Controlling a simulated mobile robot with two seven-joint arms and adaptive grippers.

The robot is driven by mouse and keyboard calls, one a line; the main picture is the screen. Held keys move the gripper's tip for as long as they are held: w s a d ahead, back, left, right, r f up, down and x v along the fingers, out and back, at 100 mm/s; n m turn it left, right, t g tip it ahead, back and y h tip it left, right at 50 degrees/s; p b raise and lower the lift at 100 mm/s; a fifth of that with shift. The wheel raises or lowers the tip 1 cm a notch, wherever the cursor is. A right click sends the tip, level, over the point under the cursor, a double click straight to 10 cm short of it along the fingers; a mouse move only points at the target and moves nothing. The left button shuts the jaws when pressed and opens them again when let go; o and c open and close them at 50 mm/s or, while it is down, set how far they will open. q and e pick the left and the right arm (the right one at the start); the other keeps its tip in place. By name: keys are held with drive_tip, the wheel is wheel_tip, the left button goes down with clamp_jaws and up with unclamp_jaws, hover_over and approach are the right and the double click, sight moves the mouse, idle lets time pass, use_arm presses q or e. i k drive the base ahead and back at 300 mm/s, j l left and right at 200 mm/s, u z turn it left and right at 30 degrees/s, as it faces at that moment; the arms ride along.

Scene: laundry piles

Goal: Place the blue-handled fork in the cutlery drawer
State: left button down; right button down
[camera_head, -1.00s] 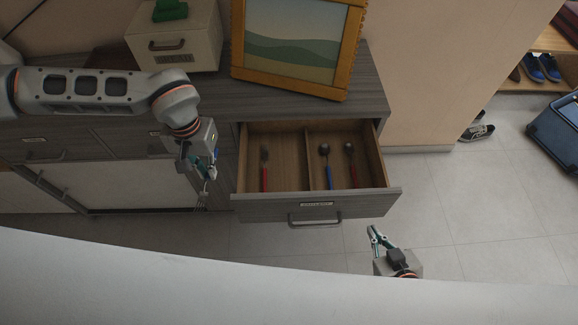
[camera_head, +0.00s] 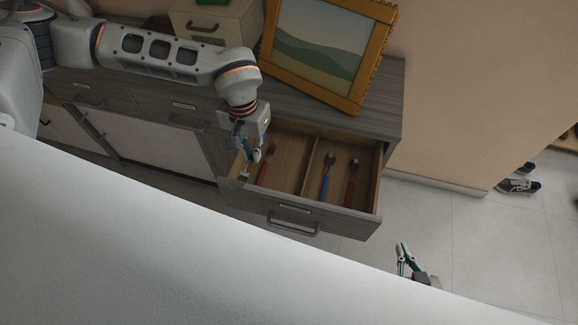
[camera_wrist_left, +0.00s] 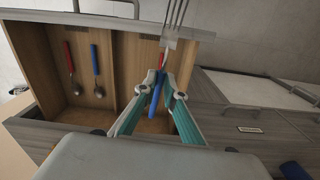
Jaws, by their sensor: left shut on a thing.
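My left gripper (camera_head: 252,158) is shut on the blue-handled fork (camera_wrist_left: 155,100). In the left wrist view the blue handle is between the fingertips and the grey tines (camera_wrist_left: 176,22) point to the top edge. The gripper is at the left side of the open cutlery drawer (camera_head: 345,220), over its left compartment. A red-handled utensil (camera_head: 264,168) lies in that compartment, partly hidden by the fork in the wrist view. The right compartment holds a blue-handled spoon (camera_head: 326,180) and a red-handled spoon (camera_head: 351,182). My right gripper (camera_head: 405,260) is in front of the drawer, to the right; its opening is unclear.
A divider (camera_head: 309,165) splits the drawer. A gold-framed picture (camera_head: 325,50) and a box (camera_head: 213,22) stand on the grey cabinet top (camera_head: 375,90). Shoes (camera_head: 518,186) lie on the floor at right. A white surface (camera_head: 150,250) fills the lower left foreground.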

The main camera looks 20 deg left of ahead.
sight(284, 175)
drive_tip(key=i+l+u, duration=0.15)
drive_tip(key=l, duration=0.25)
drive_tip(key=l+u, duration=0.15)
drive_tip(key=l, duration=0.25)
drive_tip(key=i+l+u, duration=0.25)
drive_tip(key=l+u, duration=0.15)
drive_tip(key=i+l+u, duration=0.25)
drive_tip(key=l+u, duration=0.15)
drive_tip(key=i+l+u, duration=0.1)
drive_tip(key=l+u, duration=0.3)
drive_tip(key=l, duration=0.15)
drive_tip(key=l+u, duration=0.4)
drive_tip(key=l, duration=0.15)
drive_tip(key=l+u, duration=0.4)
drive_tip(key=l, duration=0.2)
